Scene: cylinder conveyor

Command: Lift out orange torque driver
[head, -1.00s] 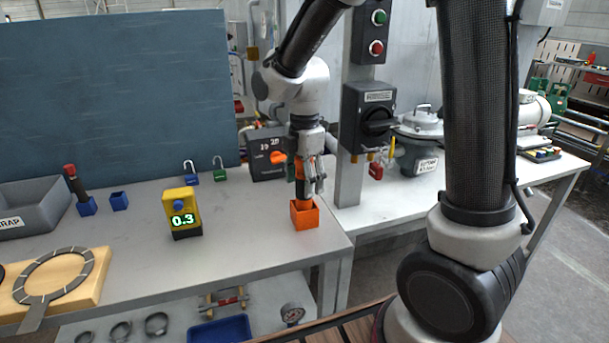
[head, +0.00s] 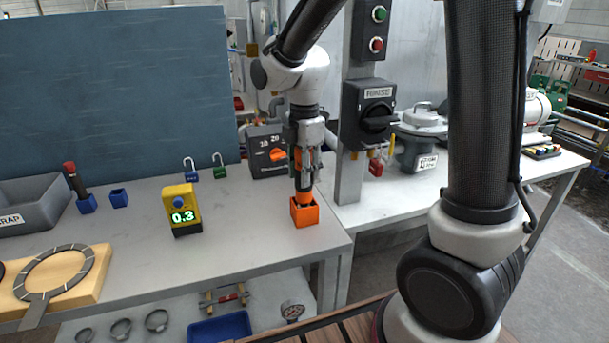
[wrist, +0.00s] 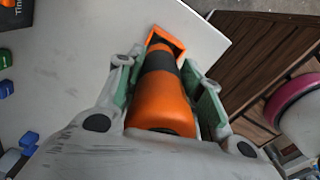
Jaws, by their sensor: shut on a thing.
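The orange torque driver (wrist: 162,101) has an orange body with a dark band, and my gripper is shut on it. It stands about upright, and in the head view its lower end (head: 304,194) is at the mouth of the orange square holder (head: 304,215). The holder also shows beyond the tool in the wrist view (wrist: 178,46). My gripper (head: 304,165) is above the holder, pointing down. In the wrist view its green-padded fingers lie on both sides of the driver. Whether the tip is still inside the holder is hidden.
Further left are a red-topped tool in a blue holder (head: 87,205), an empty-looking blue holder (head: 119,198) and a grey scrap bin (head: 38,190). The bench corner is close right of the holder.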

